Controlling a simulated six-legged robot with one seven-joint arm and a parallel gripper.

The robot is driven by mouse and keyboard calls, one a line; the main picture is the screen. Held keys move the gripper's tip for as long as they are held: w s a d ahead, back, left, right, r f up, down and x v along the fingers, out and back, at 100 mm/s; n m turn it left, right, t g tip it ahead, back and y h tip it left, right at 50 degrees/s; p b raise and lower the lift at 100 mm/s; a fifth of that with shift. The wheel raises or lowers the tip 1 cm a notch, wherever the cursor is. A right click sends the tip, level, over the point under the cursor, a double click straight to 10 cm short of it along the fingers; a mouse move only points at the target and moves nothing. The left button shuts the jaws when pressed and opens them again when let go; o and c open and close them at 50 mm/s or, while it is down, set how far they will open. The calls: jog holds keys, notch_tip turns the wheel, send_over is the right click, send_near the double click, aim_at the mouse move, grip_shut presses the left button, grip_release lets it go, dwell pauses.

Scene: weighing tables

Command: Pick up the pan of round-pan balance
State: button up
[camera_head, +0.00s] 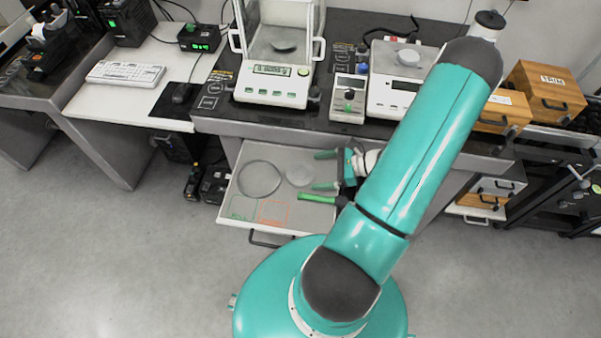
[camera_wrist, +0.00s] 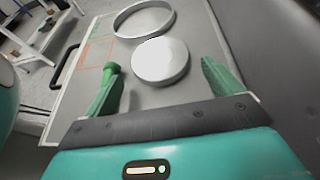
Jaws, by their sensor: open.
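A round, pale metal pan (camera_head: 299,175) lies flat in the open drawer. It also shows in the wrist view (camera_wrist: 160,62), ahead of my gripper and roughly centred between its fingers. My gripper (camera_head: 316,170) is low over the drawer, just right of the pan. Its two green fingers are spread wide, with nothing between them at the palm; they also show in the wrist view (camera_wrist: 158,68). A balance with a glass shield (camera_head: 272,85) and another balance (camera_head: 392,97) stand on the bench above. I cannot tell which one the pan belongs to.
A metal ring (camera_head: 259,179) lies left of the pan, close to it. Green and orange marked squares (camera_head: 274,212) are at the drawer's front left. A green-handled tool (camera_head: 318,199) lies beside my gripper's nearer finger. The drawer (camera_head: 222,212) has raised edges beneath the dark bench.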

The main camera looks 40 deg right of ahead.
aim_at(302, 173)
jog(key=x, duration=0.4)
jog(key=shift+s, duration=0.1)
jog(key=c, duration=0.8)
